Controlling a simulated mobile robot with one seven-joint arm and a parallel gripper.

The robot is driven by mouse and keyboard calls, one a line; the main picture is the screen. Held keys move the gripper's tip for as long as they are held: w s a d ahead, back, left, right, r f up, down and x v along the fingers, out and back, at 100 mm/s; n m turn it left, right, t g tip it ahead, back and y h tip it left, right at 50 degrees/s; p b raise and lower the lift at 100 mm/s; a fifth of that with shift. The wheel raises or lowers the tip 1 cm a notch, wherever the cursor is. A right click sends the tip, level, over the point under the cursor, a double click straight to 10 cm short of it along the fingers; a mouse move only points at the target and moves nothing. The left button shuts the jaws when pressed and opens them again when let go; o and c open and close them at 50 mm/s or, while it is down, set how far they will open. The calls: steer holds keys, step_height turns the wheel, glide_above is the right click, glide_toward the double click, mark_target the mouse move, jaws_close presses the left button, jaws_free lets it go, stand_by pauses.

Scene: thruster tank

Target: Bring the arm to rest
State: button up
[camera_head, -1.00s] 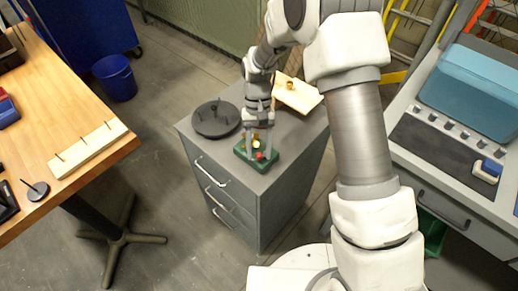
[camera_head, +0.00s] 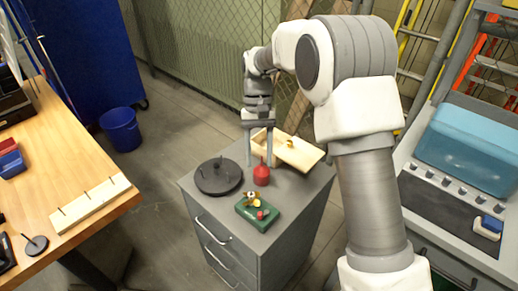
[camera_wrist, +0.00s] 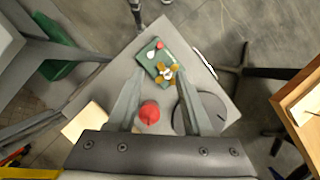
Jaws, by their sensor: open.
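My gripper (camera_head: 260,148) is open and empty, pointing down above the grey cabinet (camera_head: 228,231). In the wrist view its two fingers (camera_wrist: 168,92) stand wide apart. A red object with a small knob (camera_head: 261,176) stands below the gripper on the cabinet top; in the wrist view it (camera_wrist: 149,113) appears between the fingers, which do not hold it. A green block (camera_head: 258,211) with a yellow propeller-like piece (camera_head: 250,199) and a small red part lies near the cabinet's front corner, clear of the gripper.
A blue bin (camera_head: 121,130) is on the floor.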

steer(key=shift+w+r, duration=0.2)
steer(key=shift+r, duration=0.4)
steer(key=s+d+r+t+p, duration=0.1)
steer(key=s+d+r+t, duration=0.1)
steer(key=s+d+r, duration=0.4)
steer(key=s+d+r+t+p, duration=0.1)
steer(key=d+r+t, duration=0.15)
steer(key=r, duration=0.65)
steer(key=s+d+r+t+p, duration=0.1)
steer(key=s+d+t, duration=0.1)
steer(key=s+d, duration=0.2)
steer(key=s+d+r+m+t+p, duration=0.1)
steer(key=s+d, duration=0.4)
steer(key=s, duration=0.6)
steer(key=shift+s+d+r+t, duration=0.15)
steer(key=shift+s+r+t, duration=0.15)
steer(key=shift+r+t, duration=0.75)
steer(key=shift+f, duration=0.25)
